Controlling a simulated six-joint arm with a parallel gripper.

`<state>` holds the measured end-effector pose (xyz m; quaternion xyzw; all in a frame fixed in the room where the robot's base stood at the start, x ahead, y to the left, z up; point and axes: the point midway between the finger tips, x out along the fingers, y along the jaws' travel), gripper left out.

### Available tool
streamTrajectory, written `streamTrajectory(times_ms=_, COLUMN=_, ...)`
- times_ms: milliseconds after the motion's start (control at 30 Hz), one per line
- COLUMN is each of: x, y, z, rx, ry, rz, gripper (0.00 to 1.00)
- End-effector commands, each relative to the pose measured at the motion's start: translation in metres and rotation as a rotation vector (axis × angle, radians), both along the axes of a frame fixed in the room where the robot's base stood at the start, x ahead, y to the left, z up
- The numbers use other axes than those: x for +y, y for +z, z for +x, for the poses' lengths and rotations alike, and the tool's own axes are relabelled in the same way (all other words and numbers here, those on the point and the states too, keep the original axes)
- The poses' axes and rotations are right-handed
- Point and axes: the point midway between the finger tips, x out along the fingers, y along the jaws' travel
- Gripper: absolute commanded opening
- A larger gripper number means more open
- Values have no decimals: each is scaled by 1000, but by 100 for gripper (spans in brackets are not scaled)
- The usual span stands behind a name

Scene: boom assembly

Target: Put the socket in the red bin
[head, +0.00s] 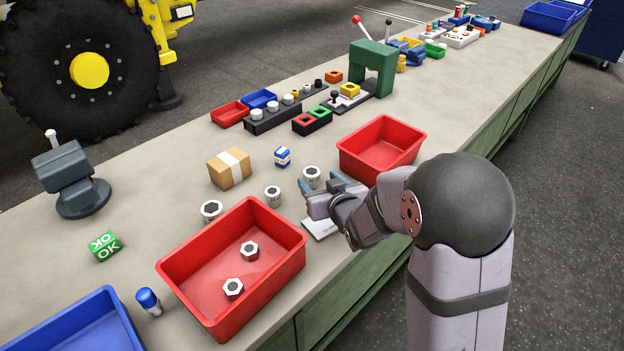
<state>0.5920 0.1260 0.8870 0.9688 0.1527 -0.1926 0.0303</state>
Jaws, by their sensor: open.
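Three silvery sockets with dark hexagonal openings stand upright on the bench: one just beyond my gripper (312,176), one left of it (273,198), and one near the front bin's far corner (212,210). My gripper (318,184) is open, its fingers low over the bench and pointing toward the first socket. I cannot tell whether the fingers reach around it or touch it. A large red bin (183,283) in front holds two hexagonal nut-like pieces (249,251) (233,288). A second red bin (388,129), right of my gripper, looks empty.
A cardboard box (229,168) and small blue-and-white box (282,156) stand behind the sockets. A white card (319,228) lies below my gripper. A green press (372,67) stands farther back. A blue bin (82,325) and blue-capped bottle (149,301) are at the front left.

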Motion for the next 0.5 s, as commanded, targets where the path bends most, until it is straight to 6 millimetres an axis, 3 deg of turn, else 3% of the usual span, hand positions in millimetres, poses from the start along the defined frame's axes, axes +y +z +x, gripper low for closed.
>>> streamTrajectory(times_ms=67, x=-1, y=-11, z=-1, rx=0, ry=0, rz=0, gripper=57)
streamTrajectory(times_ms=500, x=4, y=-16, z=15, rx=1, ry=1, rz=0, gripper=57)
